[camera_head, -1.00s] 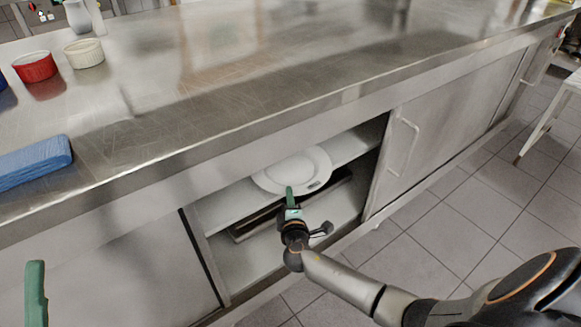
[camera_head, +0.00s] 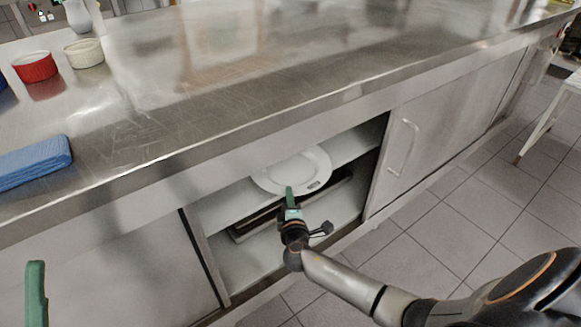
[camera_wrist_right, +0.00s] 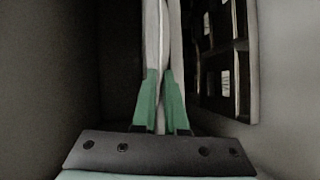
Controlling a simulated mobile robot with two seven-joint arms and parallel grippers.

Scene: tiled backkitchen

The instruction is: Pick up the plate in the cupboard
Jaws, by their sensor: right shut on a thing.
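The white round plate (camera_head: 294,171) is in the open cupboard, at the level of the upper shelf, in the head view. My right gripper (camera_head: 289,190) is at the plate's near rim. In the right wrist view the plate (camera_wrist_right: 161,45) shows edge-on as a pale strip, and the green fingers of my right gripper (camera_wrist_right: 160,105) are closed on it from both sides. My left gripper (camera_head: 36,292) shows only as a green finger at the lower left edge, away from the cupboard; its opening cannot be judged.
A dark tray (camera_head: 255,222) lies in the cupboard below the plate. Sliding doors (camera_head: 437,140) flank the opening. The steel counter (camera_head: 250,70) overhangs it, bearing a red ramekin (camera_head: 36,67), a cream ramekin (camera_head: 84,53) and a blue cloth (camera_head: 35,160).

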